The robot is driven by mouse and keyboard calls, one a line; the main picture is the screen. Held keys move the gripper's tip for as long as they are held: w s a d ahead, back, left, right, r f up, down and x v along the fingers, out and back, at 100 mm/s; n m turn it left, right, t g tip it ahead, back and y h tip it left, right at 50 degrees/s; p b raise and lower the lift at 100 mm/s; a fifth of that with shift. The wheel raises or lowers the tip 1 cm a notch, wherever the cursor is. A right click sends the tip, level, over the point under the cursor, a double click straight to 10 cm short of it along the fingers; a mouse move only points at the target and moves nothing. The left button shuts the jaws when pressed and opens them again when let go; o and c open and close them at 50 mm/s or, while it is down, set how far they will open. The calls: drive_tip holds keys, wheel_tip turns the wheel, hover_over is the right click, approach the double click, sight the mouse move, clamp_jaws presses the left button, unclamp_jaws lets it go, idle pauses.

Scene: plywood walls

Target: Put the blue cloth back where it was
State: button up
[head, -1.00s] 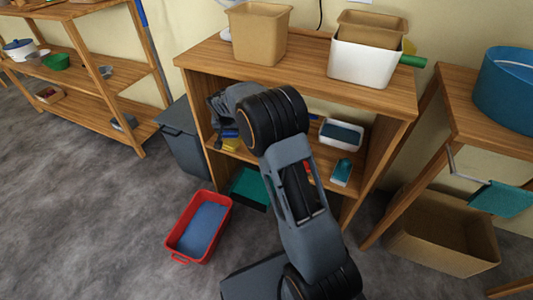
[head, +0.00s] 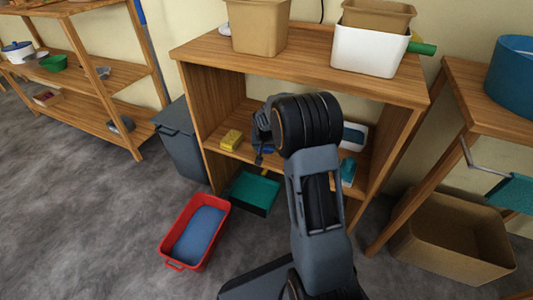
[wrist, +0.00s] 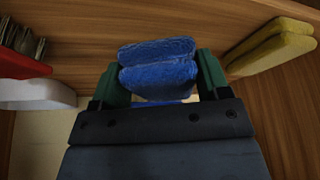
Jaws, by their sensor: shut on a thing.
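The blue cloth (wrist: 158,62) is folded and pinched between the two green fingers of my gripper (wrist: 161,80) in the wrist view. In the head view my gripper (head: 262,142) is inside the middle bay of the wooden shelf unit (head: 300,66), partly hidden by my arm. A bit of the blue cloth (head: 268,151) shows below it, close to the shelf board; I cannot tell if it touches. A yellow folded cloth or sponge (head: 232,140) lies on the board to the left, and it shows at the right of the wrist view (wrist: 272,46).
A white tub (head: 355,133) and a teal item (head: 347,172) sit right of my arm on that shelf. In the wrist view a red item (wrist: 20,66) and a white container (wrist: 36,95) are left. A red bin (head: 166,243) and a teal dustpan (head: 254,192) are on the floor.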

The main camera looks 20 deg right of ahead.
sight(267, 157)
drive_tip(key=shift+s+d+f+b, duration=0.15)
drive_tip(key=shift+f+b, duration=0.55)
drive_tip(key=shift+f, duration=1.1)
drive_tip(key=shift+f, duration=0.2)
drive_tip(key=o, duration=1)
drive_tip(key=shift+r, duration=0.1)
